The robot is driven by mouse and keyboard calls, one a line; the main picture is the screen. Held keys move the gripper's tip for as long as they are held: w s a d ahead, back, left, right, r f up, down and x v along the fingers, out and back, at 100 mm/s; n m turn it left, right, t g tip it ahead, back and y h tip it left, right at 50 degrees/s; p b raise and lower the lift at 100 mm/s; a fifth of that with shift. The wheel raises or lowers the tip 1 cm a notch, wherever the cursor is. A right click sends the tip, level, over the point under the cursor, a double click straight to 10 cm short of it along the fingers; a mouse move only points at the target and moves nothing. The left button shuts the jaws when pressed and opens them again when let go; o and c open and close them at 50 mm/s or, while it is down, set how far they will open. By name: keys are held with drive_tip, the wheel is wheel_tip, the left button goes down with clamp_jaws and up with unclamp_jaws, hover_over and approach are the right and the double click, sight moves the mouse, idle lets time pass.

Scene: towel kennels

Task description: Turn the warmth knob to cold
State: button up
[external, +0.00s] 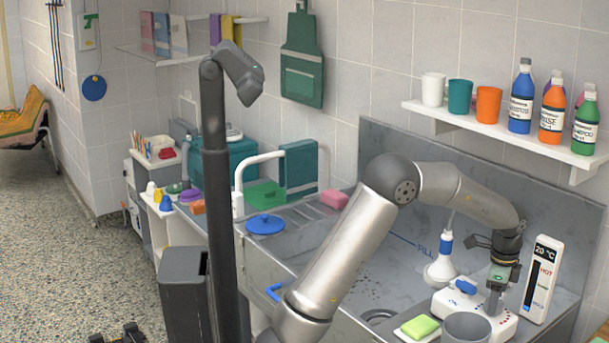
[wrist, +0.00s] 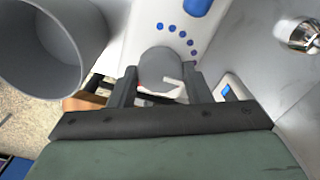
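The white control box (external: 446,303) stands at the sink's right end, with a blue handle (external: 465,286) on its left part. The warmth knob (wrist: 158,68) is grey and round with a white pointer mark towards its lower right. Blue dots (wrist: 172,28) arc past it, and a bit of red shows at its left. My gripper (wrist: 161,80) has one finger on each side of the knob, seemingly touching it.
A grey cup (external: 466,328) stands close in front of the box; it also shows in the wrist view (wrist: 40,82). A green sponge (external: 420,327) lies left of it. A white shower head (external: 440,268) is behind. A shelf (external: 500,127) with cups and bottles is above.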

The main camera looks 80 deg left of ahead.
drive_tip(key=shift+n, duration=0.3)
drive_tip(key=n, duration=1.3)
drive_tip(key=shift+r, duration=0.1)
drive_tip(key=n+p, duration=0.1)
drive_tip(key=n, duration=0.3)
drive_tip(key=shift+n, duration=2.2)
drive_tip(key=o, duration=1)
